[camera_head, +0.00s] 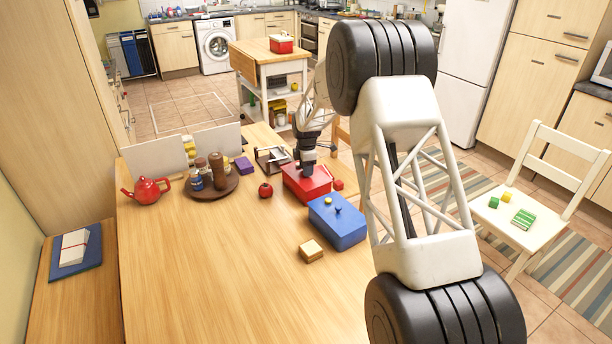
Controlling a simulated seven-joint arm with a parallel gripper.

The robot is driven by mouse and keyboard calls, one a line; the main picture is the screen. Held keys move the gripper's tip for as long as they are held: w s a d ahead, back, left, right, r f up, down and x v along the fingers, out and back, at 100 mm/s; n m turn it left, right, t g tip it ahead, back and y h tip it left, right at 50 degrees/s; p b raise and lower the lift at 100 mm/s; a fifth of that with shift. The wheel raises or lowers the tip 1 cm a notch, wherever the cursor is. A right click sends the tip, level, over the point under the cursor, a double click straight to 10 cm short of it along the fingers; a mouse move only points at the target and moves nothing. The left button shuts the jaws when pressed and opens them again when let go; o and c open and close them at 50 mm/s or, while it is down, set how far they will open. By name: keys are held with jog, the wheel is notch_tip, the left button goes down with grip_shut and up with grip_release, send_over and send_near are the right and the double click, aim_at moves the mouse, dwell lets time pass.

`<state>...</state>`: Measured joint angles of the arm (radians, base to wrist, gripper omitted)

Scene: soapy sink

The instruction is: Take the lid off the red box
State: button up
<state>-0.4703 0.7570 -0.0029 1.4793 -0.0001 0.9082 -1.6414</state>
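A red box (312,187) sits on the wooden table, next to a blue box. Its top looks flat and red, and its middle is hidden behind my gripper. My gripper (307,171) points down at the top of the red box, with its tips at or just above the lid. I cannot tell whether it touches the lid or holds a knob. The fingers are too small and dark to show whether they are open or shut.
A blue box (338,228) with a knobbed lid stands in front right of the red box. A tan block (311,251), a tomato (265,190), a round tray (228,190) with jars and a red teapot (148,190) are on the table (220,280). Its front left is clear.

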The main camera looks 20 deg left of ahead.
grip_shut()
jog(key=shift+r, duration=0.15)
jog(key=shift+r, duration=1.45)
jog(key=shift+s+d+r, duration=0.1)
jog(key=shift+s+r, duration=0.05)
jog(key=shift+r, duration=0.05)
jog(key=s+d, duration=0.2)
jog(key=s, duration=0.2)
jog(key=s+d+r, duration=0.1)
jog(key=s+d, duration=0.1)
jog(key=s, duration=0.3)
jog(key=s+d, duration=0.3)
jog(key=s, duration=0.2)
jog(key=shift+r, duration=0.2)
